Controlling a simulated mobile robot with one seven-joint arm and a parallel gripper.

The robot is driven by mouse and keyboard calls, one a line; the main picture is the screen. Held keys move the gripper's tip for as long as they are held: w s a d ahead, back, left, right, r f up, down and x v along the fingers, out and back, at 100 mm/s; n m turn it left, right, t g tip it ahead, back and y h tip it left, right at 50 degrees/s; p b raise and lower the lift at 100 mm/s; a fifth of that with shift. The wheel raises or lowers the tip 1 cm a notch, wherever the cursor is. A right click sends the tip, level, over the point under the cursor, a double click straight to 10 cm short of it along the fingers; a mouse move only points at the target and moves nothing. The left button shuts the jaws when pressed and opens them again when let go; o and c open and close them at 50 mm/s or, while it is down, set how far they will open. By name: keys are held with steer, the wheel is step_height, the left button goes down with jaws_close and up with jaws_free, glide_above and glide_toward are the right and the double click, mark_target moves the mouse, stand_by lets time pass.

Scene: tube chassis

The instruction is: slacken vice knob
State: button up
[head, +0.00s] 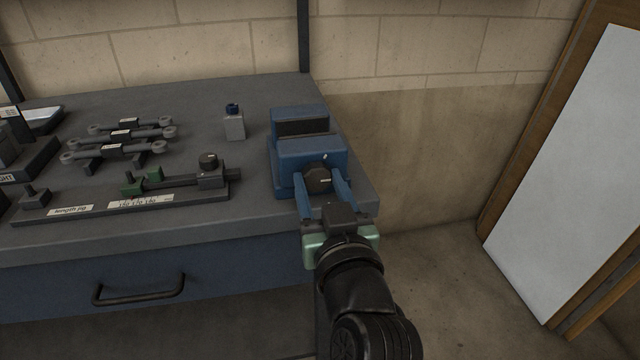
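The blue vice (300,148) stands at the right front corner of the workbench. Its dark, many-sided knob (318,179) is on the front face and has a pale mark on it. My gripper (319,184) reaches in from the front, with one blue finger on each side of the knob. The fingers stand wide apart, and a small gap seems to show beside the knob. Contact between the fingertips and the knob cannot be made out for sure.
The workbench (265,217) carries a length jig (180,196), several grey rods (115,150) on stands and a small grey block with a blue top (234,125). A drawer handle (138,291) juts from the front. A white board (565,170) leans at the right.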

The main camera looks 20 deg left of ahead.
steer(key=o, duration=0.5)
steer(key=v, duration=1.3)
steer(key=shift+w, duration=0.1)
